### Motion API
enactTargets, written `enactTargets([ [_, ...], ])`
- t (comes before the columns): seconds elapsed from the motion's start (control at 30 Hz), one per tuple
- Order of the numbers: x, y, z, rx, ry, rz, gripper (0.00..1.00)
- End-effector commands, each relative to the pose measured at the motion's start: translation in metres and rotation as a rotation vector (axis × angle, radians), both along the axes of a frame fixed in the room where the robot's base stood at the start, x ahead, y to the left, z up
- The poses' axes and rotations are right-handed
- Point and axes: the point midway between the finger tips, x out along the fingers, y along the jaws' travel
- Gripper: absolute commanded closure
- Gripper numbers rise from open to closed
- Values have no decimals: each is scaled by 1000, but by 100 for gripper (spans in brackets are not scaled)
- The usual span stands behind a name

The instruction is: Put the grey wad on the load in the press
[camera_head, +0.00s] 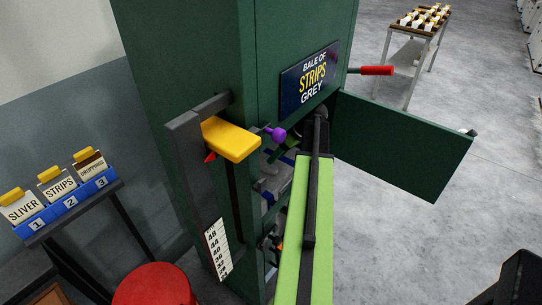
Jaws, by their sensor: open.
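The green press (200,60) stands in the middle with its lower door (400,145) swung open to the right. A sign on it (310,80) reads "BALE OF STRIPS GREY". Through the narrow visible part of the opening I see small blue, grey and green pieces, but I cannot make out the load. I cannot pick out the grey wad. My lime-green and black arm crosses in front of the opening and hides much of it. I cannot make out my gripper or its fingertips.
A yellow block (231,139) on a bracket, a purple knob (278,134) and a number scale (217,249) are on the press's front. A card rack (70,203) and red round top (154,287) stand left. A table (414,32) stands far right; floor between is clear.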

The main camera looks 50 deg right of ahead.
Motion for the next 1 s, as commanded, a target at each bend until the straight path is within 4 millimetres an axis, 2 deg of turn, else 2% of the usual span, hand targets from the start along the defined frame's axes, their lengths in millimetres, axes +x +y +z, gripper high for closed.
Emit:
enactTargets([
  [0.03, -14, -11, -3, 0, 2, -5, 47],
  [0.2, -53, -39, -4, 1, 0, -4, 47],
  [0.4, -85, -61, -4, 0, 1, -3, 47],
  [0.6, -96, -68, -4, 0, 0, -1, 47],
  [1.0, -96, -68, -4, 1, 1, -2, 47],
])
